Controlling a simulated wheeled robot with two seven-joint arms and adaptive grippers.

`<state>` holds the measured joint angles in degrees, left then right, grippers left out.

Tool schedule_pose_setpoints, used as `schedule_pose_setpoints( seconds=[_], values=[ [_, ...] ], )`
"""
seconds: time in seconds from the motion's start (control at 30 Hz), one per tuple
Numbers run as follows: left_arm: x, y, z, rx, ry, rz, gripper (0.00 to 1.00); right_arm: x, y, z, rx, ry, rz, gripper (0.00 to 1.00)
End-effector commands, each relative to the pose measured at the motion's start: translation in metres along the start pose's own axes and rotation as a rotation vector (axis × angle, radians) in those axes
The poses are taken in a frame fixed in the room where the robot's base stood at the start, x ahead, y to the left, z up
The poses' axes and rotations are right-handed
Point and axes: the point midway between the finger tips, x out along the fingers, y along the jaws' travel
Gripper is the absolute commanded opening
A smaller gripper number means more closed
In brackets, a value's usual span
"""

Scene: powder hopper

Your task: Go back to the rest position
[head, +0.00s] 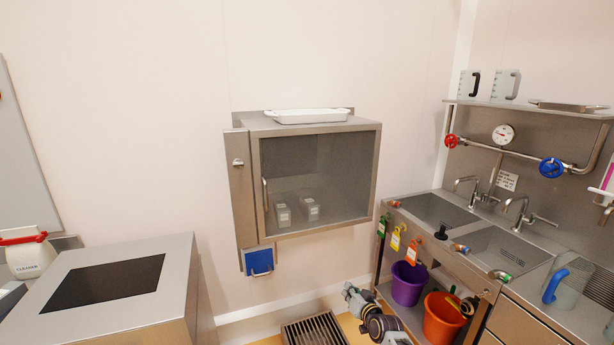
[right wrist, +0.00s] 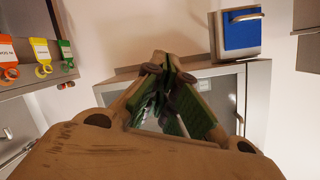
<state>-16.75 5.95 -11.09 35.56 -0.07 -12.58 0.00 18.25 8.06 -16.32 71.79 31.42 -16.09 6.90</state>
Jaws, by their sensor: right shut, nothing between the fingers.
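My right gripper (head: 352,292) shows at the bottom of the head view, low in front of the wall, to the right of the floor grate and below the wall cabinet. In the right wrist view its fingers (right wrist: 163,62) come together at the tips, with green pads on their inner sides. It is shut and holds nothing. My left gripper is in neither view.
A glass-door wall cabinet (head: 316,180) hangs above, with a blue box (head: 259,261) beneath. A steel sink unit (head: 430,210) stands right, with purple (head: 408,284) and orange (head: 441,318) buckets below. A steel unit (head: 176,275) stands left. A grate (head: 314,331) lies low.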

Motion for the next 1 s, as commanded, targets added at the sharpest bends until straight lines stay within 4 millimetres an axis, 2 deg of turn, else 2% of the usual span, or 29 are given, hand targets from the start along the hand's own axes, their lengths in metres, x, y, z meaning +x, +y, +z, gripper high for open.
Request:
schedule_pose_setpoints(
  seconds=[0.03,0.2,0.47,0.77,1.0],
  values=[
    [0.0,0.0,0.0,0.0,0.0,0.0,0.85,0.001,0.018,0.02,-0.046,-0.025,0.033,0.0],
    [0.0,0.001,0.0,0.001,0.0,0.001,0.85,-0.005,0.067,0.082,-0.182,-0.111,0.12,0.0],
    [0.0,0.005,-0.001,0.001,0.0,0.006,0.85,-0.032,0.131,0.18,-0.323,-0.26,0.211,0.0],
    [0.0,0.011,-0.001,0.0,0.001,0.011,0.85,-0.088,0.185,0.295,-0.411,-0.444,0.276,0.0],
    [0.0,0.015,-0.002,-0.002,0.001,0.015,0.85,-0.148,0.217,0.383,-0.445,-0.591,0.309,0.0]
  ],
)
